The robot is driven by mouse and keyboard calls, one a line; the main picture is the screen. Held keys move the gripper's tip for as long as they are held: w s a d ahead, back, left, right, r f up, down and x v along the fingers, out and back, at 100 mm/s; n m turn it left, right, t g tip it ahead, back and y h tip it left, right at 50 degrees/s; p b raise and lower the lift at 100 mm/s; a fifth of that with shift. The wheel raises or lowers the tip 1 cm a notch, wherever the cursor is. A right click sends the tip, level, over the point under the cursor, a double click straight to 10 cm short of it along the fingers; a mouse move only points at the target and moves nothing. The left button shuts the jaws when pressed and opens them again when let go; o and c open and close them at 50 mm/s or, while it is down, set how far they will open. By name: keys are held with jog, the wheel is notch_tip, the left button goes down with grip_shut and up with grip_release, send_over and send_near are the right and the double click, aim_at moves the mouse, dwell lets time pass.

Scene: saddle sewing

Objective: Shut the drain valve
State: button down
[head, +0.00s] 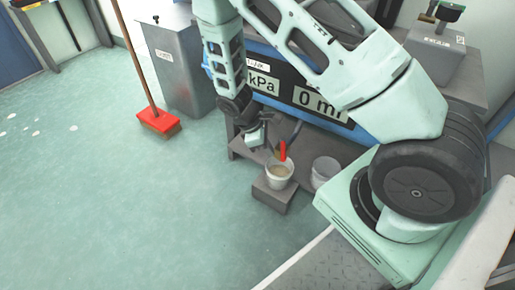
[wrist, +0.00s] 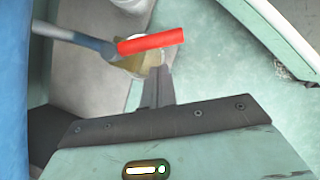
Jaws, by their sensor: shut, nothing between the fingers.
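The drain valve has a red lever (head: 283,150), which looks upright in the head view above a white bucket (head: 279,174). In the wrist view the red lever (wrist: 152,41) lies nearly level across the picture, over a brass valve body (wrist: 130,63) at the end of a grey-blue pipe (wrist: 75,36). My gripper (head: 270,143) is just left of the lever in the head view. In the wrist view its closed fingers (wrist: 160,82) point up at the lever, with their tips close to its underside. I cannot tell whether they touch it. Nothing is held.
The bucket stands on a grey block (head: 273,197). A second, grey bucket (head: 325,169) is to its right. Behind is a low bench with a display panel (head: 303,95). A grey bin (head: 180,70) and a red broom (head: 159,121) stand left.

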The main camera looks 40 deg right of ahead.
aim_at(282, 152)
jog(key=shift+s+d+r, duration=0.2)
jog(key=shift+s+d, duration=0.25)
jog(key=shift+d, duration=0.1)
jog(key=shift+s+d+r+n+t+h+p, duration=0.15)
jog(key=shift+s+n+t+h+p, duration=0.25)
jog(key=shift+n+p, duration=0.55)
jog(key=shift+s+d+n+t+p, duration=0.2)
jog(key=shift+s+n+p, duration=0.15)
jog(key=shift+n+p, duration=0.3)
jog(key=shift+s+d+n+t+p, duration=0.2)
jog(key=shift+s+n+p, duration=0.15)
jog(key=shift+n+p, duration=0.25)
jog(key=n+t+p, duration=0.1)
jog(key=s+d+n, duration=0.1)
jog(key=n, duration=0.1)
jog(key=shift+s+d+n+t+h+p, duration=0.2)
jog(key=shift+n+t+h+p, duration=0.1)
jog(key=shift+t+p, duration=0.1)
jog(key=shift+s+d+n+t+p, duration=0.15)
jog(key=shift+d+n+p, duration=0.15)
jog(key=shift+d+p, duration=0.3)
jog(key=shift+s+d+n+t+p, duration=0.15)
jog(key=shift+d+n+p, duration=0.2)
jog(key=shift+p, duration=0.3)
jog(key=shift+d, duration=0.15)
jog(key=shift+f, duration=0.2)
